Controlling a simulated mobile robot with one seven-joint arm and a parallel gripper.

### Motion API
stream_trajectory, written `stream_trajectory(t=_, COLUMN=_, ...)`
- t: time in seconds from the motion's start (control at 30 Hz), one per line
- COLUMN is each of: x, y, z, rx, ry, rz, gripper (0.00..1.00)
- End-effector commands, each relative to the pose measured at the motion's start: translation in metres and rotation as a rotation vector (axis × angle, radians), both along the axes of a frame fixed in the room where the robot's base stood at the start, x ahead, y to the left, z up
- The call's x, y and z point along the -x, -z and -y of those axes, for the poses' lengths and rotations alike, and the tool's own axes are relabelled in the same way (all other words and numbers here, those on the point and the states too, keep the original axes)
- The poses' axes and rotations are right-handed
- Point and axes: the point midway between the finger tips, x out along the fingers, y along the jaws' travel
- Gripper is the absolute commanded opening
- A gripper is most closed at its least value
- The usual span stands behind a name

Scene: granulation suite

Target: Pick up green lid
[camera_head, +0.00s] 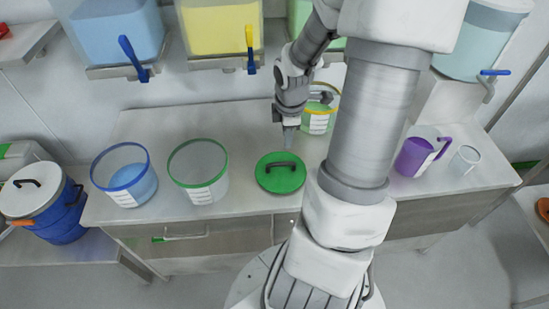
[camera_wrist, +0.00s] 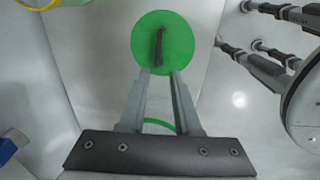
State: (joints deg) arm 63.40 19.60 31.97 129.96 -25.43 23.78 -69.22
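The green lid (camera_head: 280,173) is a flat disc with a dark bar handle (camera_head: 281,165). It lies on the counter near the front edge, right of a green-rimmed clear container (camera_head: 198,171). My gripper (camera_head: 290,146) points down just behind and above the lid. In the wrist view the lid (camera_wrist: 180,35) lies beyond the fingertips, with its handle (camera_wrist: 158,47) roughly in line with the gap between them. My gripper (camera_wrist: 161,73) is open, and nothing is between the fingertips. Whether a fingertip touches the lid cannot be told.
A blue-rimmed container (camera_head: 124,176) stands left on the counter (camera_head: 240,212). A yellow-rimmed container (camera_head: 317,119) stands behind the lid, near my arm. A purple pitcher (camera_head: 412,158) and a clear beaker (camera_head: 464,160) stand right.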

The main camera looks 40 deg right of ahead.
Motion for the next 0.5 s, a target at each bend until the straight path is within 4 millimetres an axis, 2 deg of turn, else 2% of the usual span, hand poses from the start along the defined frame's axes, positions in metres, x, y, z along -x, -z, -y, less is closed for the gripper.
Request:
stream_trajectory(t=0.17, x=-0.002, y=0.022, z=0.004, rx=-0.005, ry=-0.018, rz=-0.002, gripper=0.32)
stream_trajectory(t=0.5, x=-0.015, y=0.095, z=0.010, rx=-0.004, ry=-0.017, rz=-0.002, gripper=0.32)
